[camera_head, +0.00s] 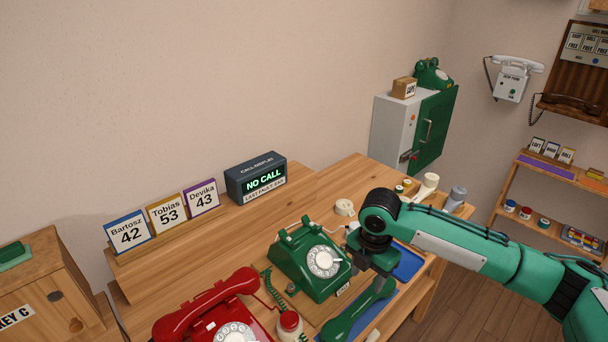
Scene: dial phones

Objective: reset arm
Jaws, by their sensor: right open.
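My right gripper (368,262) hangs at the end of my green right arm, which comes in from the right. It is open and points down over the desk, just right of the green dial phone (312,262). A green handset (357,314) lies off its phone on a blue mat (409,262), under and in front of the gripper. From this angle I cannot tell the gap between fingers and handset. A red dial phone (221,308) has its handset on its cradle. My left gripper is not in view.
A call display (257,178) reading "NO CALL" and name cards (167,213) stand at the back of the desk (180,270). Small cups and cylinders (427,187) stand at the right end. A green cabinet (430,130) and a shelf (560,172) are beyond.

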